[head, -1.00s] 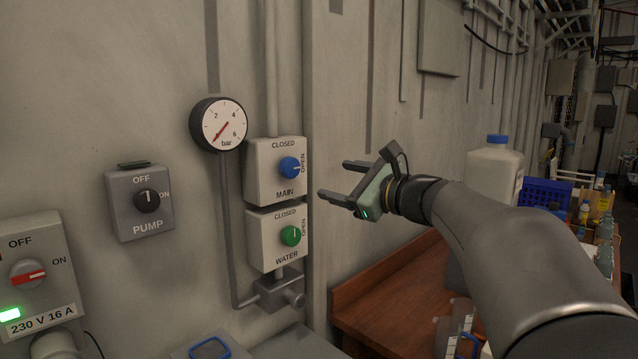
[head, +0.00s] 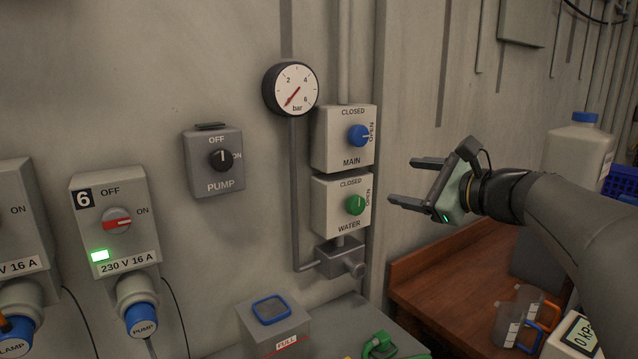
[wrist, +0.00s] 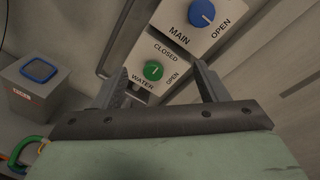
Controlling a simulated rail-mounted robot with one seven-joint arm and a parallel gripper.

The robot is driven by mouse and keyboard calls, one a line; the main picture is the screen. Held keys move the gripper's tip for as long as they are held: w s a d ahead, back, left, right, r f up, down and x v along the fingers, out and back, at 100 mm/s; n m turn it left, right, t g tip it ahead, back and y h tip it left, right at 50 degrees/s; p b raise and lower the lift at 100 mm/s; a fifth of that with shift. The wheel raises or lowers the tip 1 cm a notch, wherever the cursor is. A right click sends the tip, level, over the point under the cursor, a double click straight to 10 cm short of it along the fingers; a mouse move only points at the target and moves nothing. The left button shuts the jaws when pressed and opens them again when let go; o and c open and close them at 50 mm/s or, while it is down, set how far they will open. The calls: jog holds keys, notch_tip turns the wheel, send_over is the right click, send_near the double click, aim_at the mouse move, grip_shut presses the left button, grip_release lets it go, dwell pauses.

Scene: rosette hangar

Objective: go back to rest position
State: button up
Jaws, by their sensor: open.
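My gripper (head: 408,181) is open and empty. In the head view it hangs in the air right of the valve boxes, its two fingers pointing left, apart from them. The MAIN box (head: 330,152) has a blue knob (head: 358,136) with its mark toward OPEN. The WATER box (head: 328,219) below it has a green knob (head: 354,205) with its mark pointing up, toward CLOSED. In the wrist view the green knob (wrist: 153,71) shows between the fingers, and the blue knob (wrist: 202,13) is above it.
A pressure gauge (head: 290,90) and a PUMP switch box (head: 214,170) are on the wall. Power sockets (head: 112,222) are at left. A grey box marked FULL (head: 273,326) stands below. A wooden bench (head: 450,270) with jugs (head: 518,318) and a white canister (head: 578,150) are at right.

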jog(key=s+a+f+n+g+h, duration=0.1)
jog(key=s+a+f+n+g, duration=0.25)
jog(key=f, duration=0.35)
jog(key=s+a+f+n+g+h, duration=0.1)
jog(key=s+a+f+n+g, duration=0.15)
jog(key=s+f, duration=0.35)
jog(key=s+a+f+n+g+h, duration=0.1)
jog(key=s+a+f+n+g, duration=0.25)
jog(key=f, duration=0.45)
jog(key=s+d+f+n+g+h, duration=0.2)
jog(key=s+f+n+h, duration=0.4)
jog(key=s+f+n, duration=0.6)
jog(key=shift+s+d+f+g, duration=0.15)
jog(key=shift+s+f+g, duration=0.25)
jog(key=shift+s+g, duration=0.5)
